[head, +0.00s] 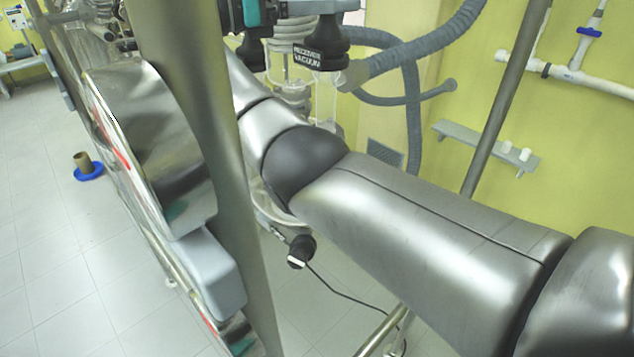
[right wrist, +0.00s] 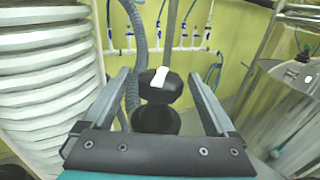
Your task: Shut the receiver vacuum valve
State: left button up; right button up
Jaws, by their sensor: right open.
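In the right wrist view my right gripper (right wrist: 160,76) is open, with one finger on each side of the picture. A black valve knob (right wrist: 153,92) with a white pointer bar on top shows between the fingers, with gaps on both sides; I cannot tell how deep it sits between them. In the head view a plate lettered "RECEIVER VACUUM" (head: 308,55) is on a black valve body (head: 331,35) at the top. My right arm runs from the lower right towards the upper left. My left gripper is not in view.
Another black knob with a white pointer (head: 299,252) sits lower, below my arm. A grey corrugated hose (head: 425,45) bends near the labelled valve. A steel post (head: 205,130) stands left of my arm. White ribbed coils (right wrist: 45,85) stand close left in the right wrist view.

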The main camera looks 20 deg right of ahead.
jog(key=shift+n+t, duration=0.4)
jog(key=shift+t, duration=0.2)
